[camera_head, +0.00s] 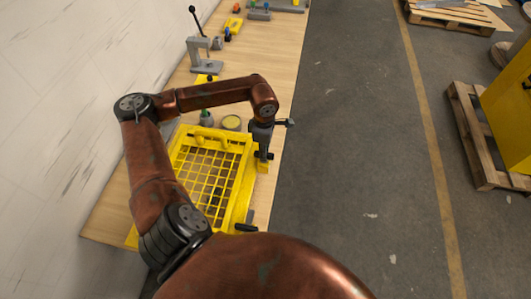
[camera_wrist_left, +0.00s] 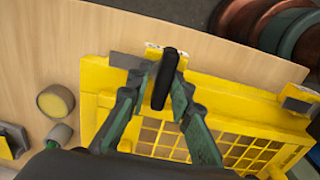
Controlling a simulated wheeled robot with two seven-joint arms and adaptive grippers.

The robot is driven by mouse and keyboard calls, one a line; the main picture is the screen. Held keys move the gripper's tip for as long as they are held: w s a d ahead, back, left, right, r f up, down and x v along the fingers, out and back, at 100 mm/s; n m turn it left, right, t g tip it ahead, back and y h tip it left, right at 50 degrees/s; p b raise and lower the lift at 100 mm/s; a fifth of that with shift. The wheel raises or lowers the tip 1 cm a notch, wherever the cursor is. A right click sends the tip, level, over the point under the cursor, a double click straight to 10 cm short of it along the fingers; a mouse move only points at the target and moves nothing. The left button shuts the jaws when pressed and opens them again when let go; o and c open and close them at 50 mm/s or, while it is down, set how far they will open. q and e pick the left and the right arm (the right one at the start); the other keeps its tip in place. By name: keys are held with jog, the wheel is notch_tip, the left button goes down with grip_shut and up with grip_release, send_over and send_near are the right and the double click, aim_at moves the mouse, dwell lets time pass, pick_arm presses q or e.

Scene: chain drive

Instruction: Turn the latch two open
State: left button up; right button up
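A yellow guard with a grid panel (camera_head: 247,188) lies on the wooden table, with two latches along its right side. My left gripper (camera_head: 265,154) is over the farther latch (camera_head: 262,168). In the left wrist view, the fingers of the left gripper (camera_wrist_left: 166,72) stand close on both sides of this latch's black handle (camera_wrist_left: 163,80) and appear closed on it. The nearer latch, with a black handle (camera_head: 246,227), is free; its yellow mount (camera_wrist_left: 300,99) shows at the right of the wrist view. No label tells which latch is two. My right gripper is out of view.
A round yellow-topped part (camera_head: 231,122) and a small grey-green part (camera_head: 206,117) stand beyond the guard. A grey lever press (camera_head: 204,56) is farther back. The table's right edge is close to the latches, with open floor beyond.

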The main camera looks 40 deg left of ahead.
pick_arm(q)
jog(key=shift+o, duration=1.2)
jog(key=shift+d, duration=0.1)
notch_tip(320, 180, up, 12)
